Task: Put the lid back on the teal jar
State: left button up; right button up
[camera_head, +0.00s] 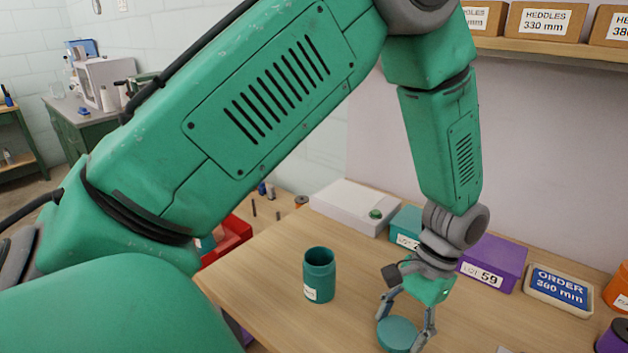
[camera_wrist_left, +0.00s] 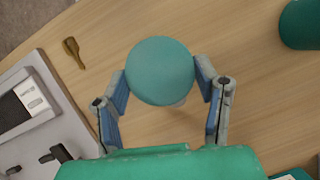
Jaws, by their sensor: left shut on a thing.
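The teal jar (camera_head: 319,276) stands upright and open on the wooden table, with a white label low on its side. Part of it also shows at the upper right of the left wrist view (camera_wrist_left: 301,25). My left gripper (camera_head: 407,329) is to the right of the jar and shut on the round teal lid (camera_head: 398,335). In the left wrist view the lid (camera_wrist_left: 160,71) sits between the two fingertips, its flat top facing the camera. I cannot tell how far the lid is above the table. My right gripper is not in view.
A white box (camera_head: 348,207) stands at the back. A brown tool (camera_wrist_left: 73,51) lies on the table (camera_head: 262,283). The tabletop between jar and lid is clear.

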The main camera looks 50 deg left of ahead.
aim_at(319, 263)
jog(key=k+j+u, duration=0.1)
jog(key=j, duration=0.25)
jog(key=k+j+u, duration=0.25)
jog(key=j, duration=0.5)
jog(key=k+j+u, duration=0.1)
jog(key=k+j, duration=0.15)
jog(key=j, duration=0.15)
